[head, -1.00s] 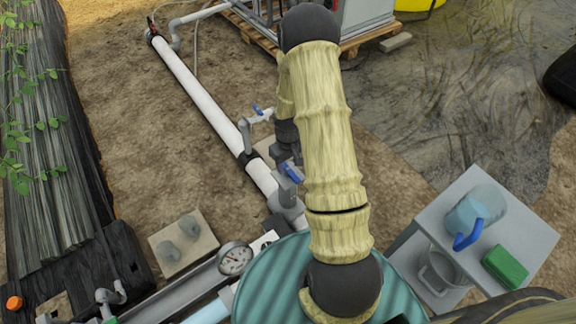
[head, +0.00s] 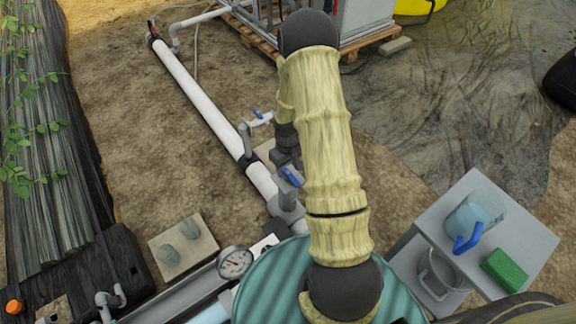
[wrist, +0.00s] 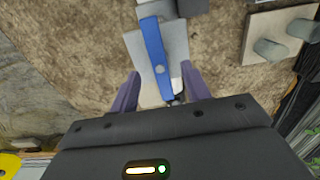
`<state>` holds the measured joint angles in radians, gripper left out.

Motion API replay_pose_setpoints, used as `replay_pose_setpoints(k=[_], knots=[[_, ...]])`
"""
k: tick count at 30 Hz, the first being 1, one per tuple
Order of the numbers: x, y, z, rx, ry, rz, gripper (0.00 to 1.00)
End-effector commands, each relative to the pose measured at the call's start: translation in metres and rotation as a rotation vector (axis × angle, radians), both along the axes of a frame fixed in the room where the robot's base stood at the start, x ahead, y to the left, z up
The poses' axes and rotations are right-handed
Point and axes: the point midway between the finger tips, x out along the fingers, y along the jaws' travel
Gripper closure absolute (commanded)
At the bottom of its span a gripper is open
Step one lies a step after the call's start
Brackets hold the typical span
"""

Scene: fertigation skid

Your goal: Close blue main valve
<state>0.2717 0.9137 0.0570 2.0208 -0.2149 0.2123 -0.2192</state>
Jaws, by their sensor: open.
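The blue lever of the main valve (head: 290,178) sits on a grey fitting on the white pipe (head: 196,92). In the head view it looks roughly in line with the pipe. In the wrist view the blue lever (wrist: 154,60) lies ahead of my gripper (wrist: 160,76), its near end between the two purple fingers. The fingers are open, with gaps on both sides of the lever; I cannot tell how far down they reach. In the head view my gripper (head: 285,146) is just behind the lever, partly hidden by my arm.
A smaller blue-handled valve (head: 256,113) stands beside the pipe, close to my gripper. A gauge (head: 235,262) and a teal ribbed tank (head: 272,290) are at the front. A grey stand (head: 520,237) holds a jug (head: 477,215) and a green sponge (head: 505,269).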

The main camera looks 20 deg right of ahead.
Motion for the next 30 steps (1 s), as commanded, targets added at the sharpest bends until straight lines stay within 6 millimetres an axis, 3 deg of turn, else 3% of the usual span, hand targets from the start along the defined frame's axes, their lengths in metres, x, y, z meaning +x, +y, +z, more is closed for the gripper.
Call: replay_pose_setpoints(k=[18,28,30], knots=[[-0.001,0.000,-0.041,0.000,0.001,0.000,0.53],[-0.001,0.000,-0.044,0.000,0.001,0.000,0.53],[-0.001,0.000,-0.044,0.000,0.001,0.000,0.66]])
